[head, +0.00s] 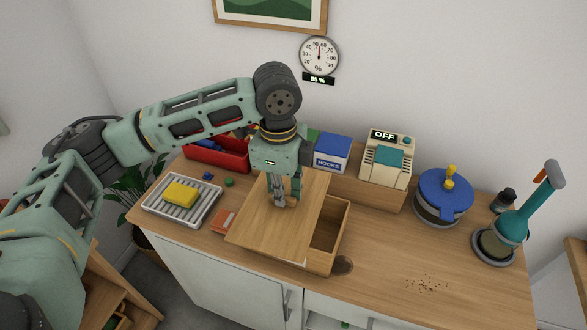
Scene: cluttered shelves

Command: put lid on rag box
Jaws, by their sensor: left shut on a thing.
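My left gripper (281,202) points down and is shut on the lid (266,225), a flat wooden panel, gripped near its middle. The rag box (328,250) is an open wooden box on the counter. The lid lies over the left part of the box and reaches out past it to the left. A dark opening shows along the box's right side, and no rags can be made out in it. Whether the lid touches the box rim is hard to tell. My right gripper is not in view.
A drying rack (160,211) with a yellow sponge (180,194) stands left. Behind are a red bin (222,158), a blue hooks box (333,152) and a cream device (386,160). A blue-lidded pot (443,193) stands right. Crumbs (428,283) lie on the counter (385,245), otherwise clear at front right.

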